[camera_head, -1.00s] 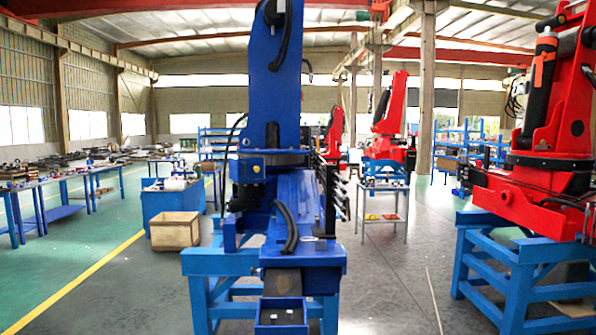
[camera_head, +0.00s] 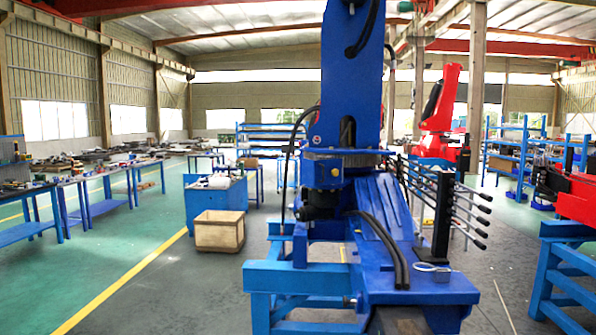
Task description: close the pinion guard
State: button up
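A blue crane (camera_head: 355,70) stands on a blue stand (camera_head: 300,278) right of the middle in the head view. Its column rises from a round slewing section (camera_head: 345,165) with a black cylindrical part (camera_head: 322,205) below it on the left. I cannot make out the pinion guard for certain at this distance, nor whether it is open or shut. My gripper is not in view.
A bank of black-knobbed levers (camera_head: 455,212) sticks out on the crane's right side. A cardboard box (camera_head: 219,231) and a blue cabinet (camera_head: 216,195) stand to the left. Open floor (camera_head: 150,285) lies at the left front. A red crane (camera_head: 440,120) stands behind.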

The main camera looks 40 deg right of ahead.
aim_at(314, 173)
jog(key=i, duration=2.25)
jog(key=z, duration=2.6)
jog(key=i, duration=1.6)
jog(key=u, duration=0.05)
